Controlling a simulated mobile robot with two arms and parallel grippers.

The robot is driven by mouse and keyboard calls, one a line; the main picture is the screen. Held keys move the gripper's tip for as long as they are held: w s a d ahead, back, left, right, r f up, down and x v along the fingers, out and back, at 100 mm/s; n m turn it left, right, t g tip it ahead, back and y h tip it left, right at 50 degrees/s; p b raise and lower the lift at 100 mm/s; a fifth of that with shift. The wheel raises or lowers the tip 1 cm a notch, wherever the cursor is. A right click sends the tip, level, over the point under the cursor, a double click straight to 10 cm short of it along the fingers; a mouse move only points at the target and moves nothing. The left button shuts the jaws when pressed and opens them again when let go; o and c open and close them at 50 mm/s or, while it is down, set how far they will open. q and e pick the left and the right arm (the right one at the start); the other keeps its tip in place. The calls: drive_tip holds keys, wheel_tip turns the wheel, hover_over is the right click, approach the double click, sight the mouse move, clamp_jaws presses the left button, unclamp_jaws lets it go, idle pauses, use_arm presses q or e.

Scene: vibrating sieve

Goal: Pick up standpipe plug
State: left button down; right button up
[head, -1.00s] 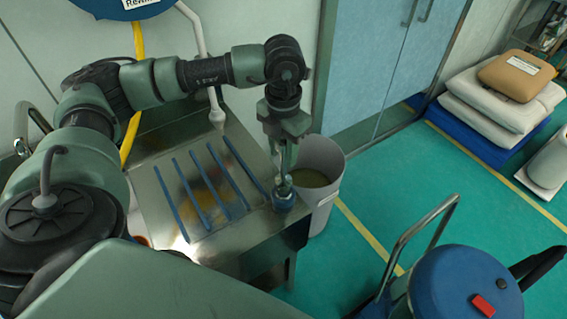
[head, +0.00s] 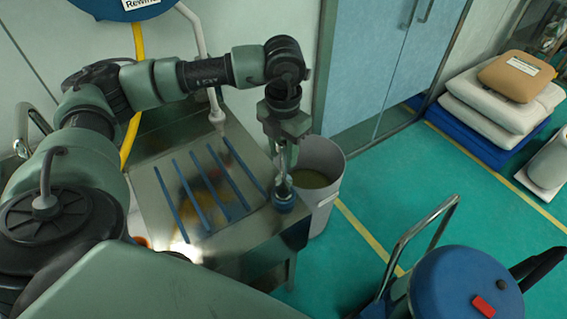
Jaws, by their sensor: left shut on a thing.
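The standpipe plug (head: 284,199) is a blue round piece with a metal stem. It is at the right front corner of the steel sink top. My left gripper (head: 285,181) points straight down at it from above. Its fingers are shut on the upper part of the plug. I cannot tell whether the plug's base touches the steel top. My right gripper is out of view.
The steel sink top (head: 240,228) has several blue bars (head: 190,200) across its basin. A grey bin (head: 325,167) stands close behind the plug. A blue drum cart (head: 455,285) is at the lower right. Green floor between them is clear.

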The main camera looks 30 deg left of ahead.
use_arm(q)
drive_tip(key=shift+r+b, duration=0.35)
drive_tip(key=shift+r, duration=0.5)
wheel_tip(320, 180, up, 10)
drive_tip(key=b, duration=0.2)
drive_tip(key=shift+r+b, duration=0.15)
drive_tip(key=shift+b, duration=0.25)
wheel_tip(320, 180, up, 8)
drive_tip(key=p, duration=0.1)
drive_tip(key=shift+p, duration=0.35)
